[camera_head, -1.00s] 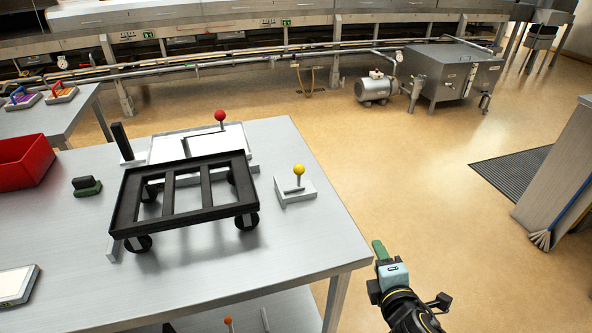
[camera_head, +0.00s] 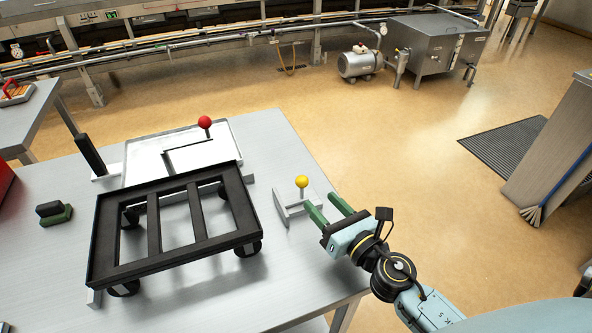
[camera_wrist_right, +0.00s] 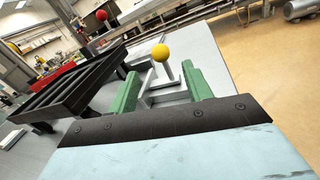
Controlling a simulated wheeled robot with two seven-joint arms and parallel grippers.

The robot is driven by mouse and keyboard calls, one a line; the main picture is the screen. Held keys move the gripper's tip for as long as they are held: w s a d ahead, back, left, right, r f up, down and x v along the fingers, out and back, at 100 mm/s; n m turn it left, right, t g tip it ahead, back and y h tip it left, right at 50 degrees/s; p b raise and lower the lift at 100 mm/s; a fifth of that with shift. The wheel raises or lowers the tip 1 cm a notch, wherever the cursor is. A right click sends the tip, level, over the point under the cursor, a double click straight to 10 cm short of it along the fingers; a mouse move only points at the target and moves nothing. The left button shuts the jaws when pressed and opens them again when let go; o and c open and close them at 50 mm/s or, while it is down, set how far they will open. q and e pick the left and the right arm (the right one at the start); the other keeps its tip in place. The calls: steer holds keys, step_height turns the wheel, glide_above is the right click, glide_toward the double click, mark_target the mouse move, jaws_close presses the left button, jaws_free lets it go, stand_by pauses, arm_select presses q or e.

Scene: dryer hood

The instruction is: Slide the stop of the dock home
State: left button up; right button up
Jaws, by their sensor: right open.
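A small grey bracket (camera_head: 290,207) with a yellow ball knob (camera_head: 302,182) on an upright pin stands near the table's right edge. I cannot tell whether this or the red-knobbed rod is the stop. My right gripper (camera_head: 323,207) is open and empty, its green fingers just right of the bracket. In the right wrist view the yellow knob (camera_wrist_right: 160,52) shows beyond and between the fingers. A black wheeled frame (camera_head: 172,188) stands left of the bracket. Behind it is a white plate (camera_head: 140,165) with a rod and red ball knob (camera_head: 205,122). My left gripper is out of view.
The grey table (camera_head: 50,240) holds a black and green block (camera_head: 54,212) at left and a dark upright post (camera_head: 90,154) behind the frame. A red bin (camera_head: 5,180) is at the left edge. Floor is open to the right.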

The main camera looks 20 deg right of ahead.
mark_target(299, 177)
steer(key=w, duration=0.3)
steer(key=shift+w+a+r+p, duration=0.2)
steer(key=shift+w+p, duration=0.1)
steer(key=shift+p, duration=0.1)
steer(key=w, duration=0.4)
steer(key=w+a, duration=0.1)
steer(key=w, duration=0.1)
steer(key=shift+w+f+p, duration=0.2)
steer(key=shift+p, duration=0.15)
steer(key=shift+w, duration=0.4)
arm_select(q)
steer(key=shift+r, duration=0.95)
arm_select(e)
steer(key=shift+a, duration=0.1)
jaws_close()
